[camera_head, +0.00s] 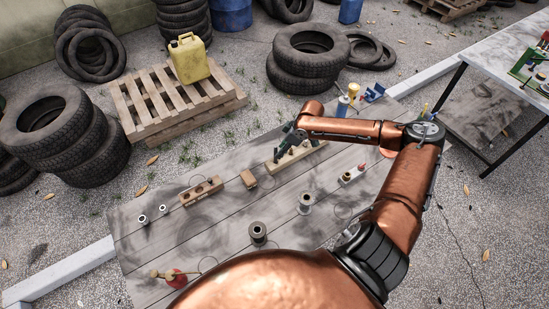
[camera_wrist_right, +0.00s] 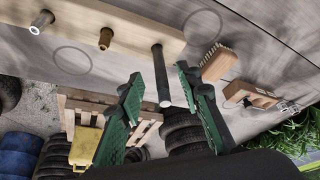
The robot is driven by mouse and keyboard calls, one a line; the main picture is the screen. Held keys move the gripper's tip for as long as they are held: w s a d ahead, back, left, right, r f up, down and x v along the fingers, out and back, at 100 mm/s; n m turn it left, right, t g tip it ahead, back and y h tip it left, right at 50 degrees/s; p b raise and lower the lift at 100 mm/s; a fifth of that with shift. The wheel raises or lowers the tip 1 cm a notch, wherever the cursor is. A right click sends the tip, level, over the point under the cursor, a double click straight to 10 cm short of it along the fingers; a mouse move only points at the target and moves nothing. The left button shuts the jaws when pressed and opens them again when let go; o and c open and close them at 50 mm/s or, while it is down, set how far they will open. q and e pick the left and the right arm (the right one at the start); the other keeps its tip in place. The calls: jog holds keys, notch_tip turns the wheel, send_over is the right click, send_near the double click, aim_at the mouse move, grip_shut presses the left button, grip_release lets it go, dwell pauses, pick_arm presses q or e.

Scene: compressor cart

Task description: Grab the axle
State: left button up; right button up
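A pale wooden rack (camera_head: 298,157) lies on the grey plank table, and its face also shows in the wrist view (camera_wrist_right: 75,15). My right gripper (camera_head: 287,141) is over the rack's left end. In the wrist view its green fingers (camera_wrist_right: 160,80) are spread on both sides of the rod, with visible gaps. My left gripper is not in view.
A brush (camera_head: 248,179) and a drilled wooden block (camera_head: 201,191) lie left of the rack. Grey spools (camera_head: 258,233) (camera_head: 305,203) and a small block with coloured parts (camera_head: 352,174) stand nearer me. Bottles and cans (camera_head: 353,93) stand at the table's far right end.

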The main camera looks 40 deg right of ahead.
jog(key=x, duration=0.6)
jog(key=shift+w+a+f, duration=0.1)
jog(key=shift+w+f, duration=0.1)
jog(key=shift+w, duration=0.1)
jog(key=shift+c, duration=0.5)
grip_shut()
